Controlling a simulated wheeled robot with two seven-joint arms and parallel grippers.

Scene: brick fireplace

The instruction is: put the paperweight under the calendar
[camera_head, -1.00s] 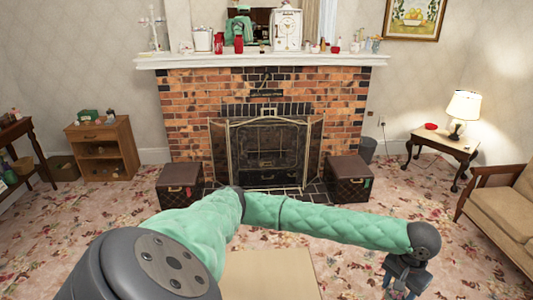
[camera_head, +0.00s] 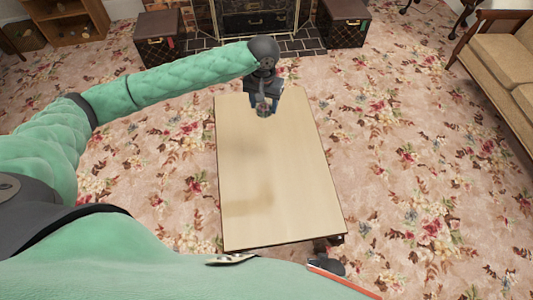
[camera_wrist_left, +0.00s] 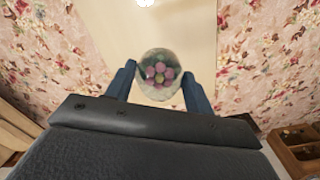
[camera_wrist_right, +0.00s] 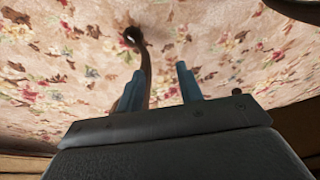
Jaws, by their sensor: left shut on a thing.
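The paperweight (camera_wrist_left: 160,75) is a clear glass dome with pink and pale flower shapes inside. My left gripper (camera_head: 264,104) is shut on it, and the left wrist view shows a blue finger on either side of it. In the head view the paperweight (camera_head: 263,111) hangs over the far end of the light wooden table (camera_head: 270,165); its exact height is unclear. My right gripper (camera_wrist_right: 160,88) is open and empty in the right wrist view. A curved dark table leg shows beyond its fingers. I cannot make out a calendar in any view now.
The tabletop is bare. Two brown trunks (camera_head: 160,38) (camera_head: 343,22) stand by the fireplace beyond it. A tan sofa (camera_head: 495,60) is at the right and a wooden cabinet (camera_head: 75,20) at the far left. Floral carpet (camera_head: 420,180) is clear around the table.

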